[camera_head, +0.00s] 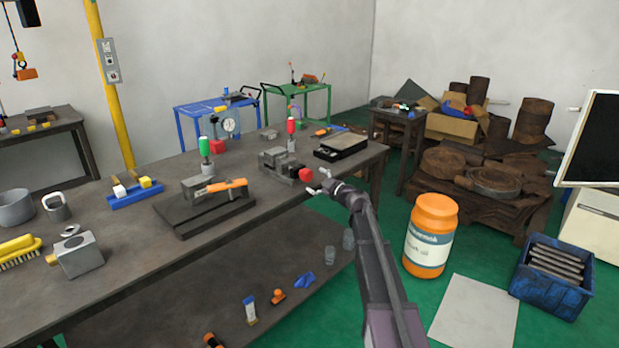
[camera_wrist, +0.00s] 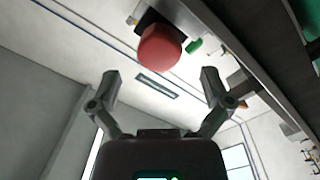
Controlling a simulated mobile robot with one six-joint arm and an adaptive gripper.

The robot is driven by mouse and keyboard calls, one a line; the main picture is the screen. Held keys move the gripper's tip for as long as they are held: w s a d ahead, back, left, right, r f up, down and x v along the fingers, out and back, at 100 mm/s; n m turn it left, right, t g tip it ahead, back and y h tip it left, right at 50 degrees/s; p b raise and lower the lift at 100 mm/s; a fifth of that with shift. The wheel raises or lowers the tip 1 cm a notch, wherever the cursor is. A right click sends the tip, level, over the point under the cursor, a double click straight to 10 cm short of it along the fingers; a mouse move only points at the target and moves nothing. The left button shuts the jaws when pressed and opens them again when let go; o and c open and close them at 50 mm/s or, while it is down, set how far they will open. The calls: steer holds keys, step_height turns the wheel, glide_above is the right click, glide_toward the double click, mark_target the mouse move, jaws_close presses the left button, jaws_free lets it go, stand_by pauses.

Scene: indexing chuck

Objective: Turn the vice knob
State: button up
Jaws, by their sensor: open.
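The grey vice (camera_head: 283,163) stands near the front edge of the long workbench. Its red knob (camera_head: 305,174) faces the room. In the wrist view the red knob (camera_wrist: 160,47) is large and lies beyond the fingertips, roughly centred between them sideways and above them in the picture. My gripper (camera_head: 318,181) is just off the bench edge, close to the knob, with its fingers spread. In the wrist view my gripper (camera_wrist: 160,85) is open and empty, and neither finger touches the knob. Most of the vice is hidden behind the knob there.
The workbench (camera_head: 110,245) also holds a black tray (camera_head: 342,143) right of the vice, a red-topped bottle (camera_head: 291,130) behind it and an orange-handled tool (camera_head: 227,186) to the left. An orange oil jar (camera_head: 432,215) stands on the floor right of my arm.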

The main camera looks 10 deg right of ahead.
mark_target(309, 177)
steer(key=shift+x, duration=1.9)
steer(key=shift+c, duration=0.2)
steer(key=c, duration=1.1)
